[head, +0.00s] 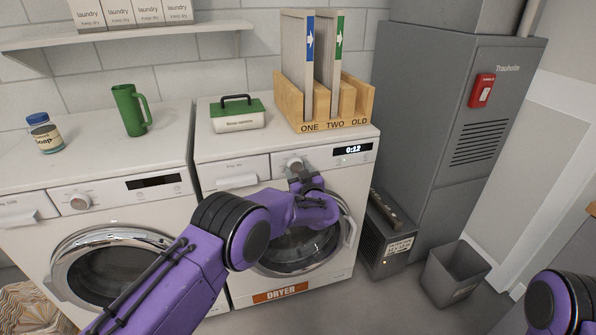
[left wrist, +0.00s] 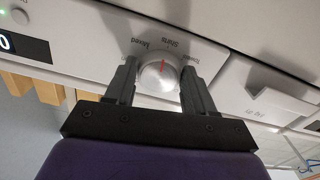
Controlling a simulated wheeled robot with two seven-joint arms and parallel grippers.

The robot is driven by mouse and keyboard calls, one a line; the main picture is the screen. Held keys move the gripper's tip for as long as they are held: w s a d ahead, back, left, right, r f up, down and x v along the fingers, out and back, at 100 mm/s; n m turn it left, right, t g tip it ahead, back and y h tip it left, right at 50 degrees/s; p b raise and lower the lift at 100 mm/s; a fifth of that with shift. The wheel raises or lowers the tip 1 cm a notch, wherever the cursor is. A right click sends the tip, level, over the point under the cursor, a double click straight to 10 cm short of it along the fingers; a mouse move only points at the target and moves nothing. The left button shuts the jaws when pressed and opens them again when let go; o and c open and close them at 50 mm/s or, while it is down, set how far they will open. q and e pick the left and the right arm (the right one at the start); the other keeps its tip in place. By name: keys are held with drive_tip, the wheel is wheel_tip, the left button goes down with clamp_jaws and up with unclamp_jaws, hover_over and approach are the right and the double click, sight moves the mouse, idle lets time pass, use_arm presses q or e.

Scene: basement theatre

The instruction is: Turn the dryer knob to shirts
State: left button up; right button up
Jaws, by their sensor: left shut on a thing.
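The dryer (head: 235,200) is the right-hand machine, with an orange DRYER label on its lower front and 0:12 on its display. Its round silver knob (head: 293,164) is on the front panel, partly behind my left gripper (head: 301,178). In the left wrist view, which is turned over, my left gripper's two dark fingers (left wrist: 157,85) are on either side of the knob (left wrist: 158,77) and shut on it. The knob's red mark points up, roughly at the word Shirts, with Mixed to its left and another label to its right. My right gripper is out of view.
A washer (head: 95,205) stands left of the dryer. On top are a green mug (head: 129,110), a soap jar (head: 43,133), a green-lidded box (head: 238,115) and a wooden rack (head: 335,124). A grey bin (head: 453,272) and heater stand at right.

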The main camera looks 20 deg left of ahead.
use_arm(q)
drive_tip(key=shift+f+m, duration=0.1)
drive_tip(key=shift+m, duration=0.5)
drive_tip(key=shift+s, duration=0.1)
drive_tip(key=o, duration=1)
drive_tip(key=p+v, duration=0.1)
drive_tip(key=v, duration=0.9)
drive_tip(key=shift+s+d, duration=0.2)
drive_tip(key=shift+s, duration=0.05)
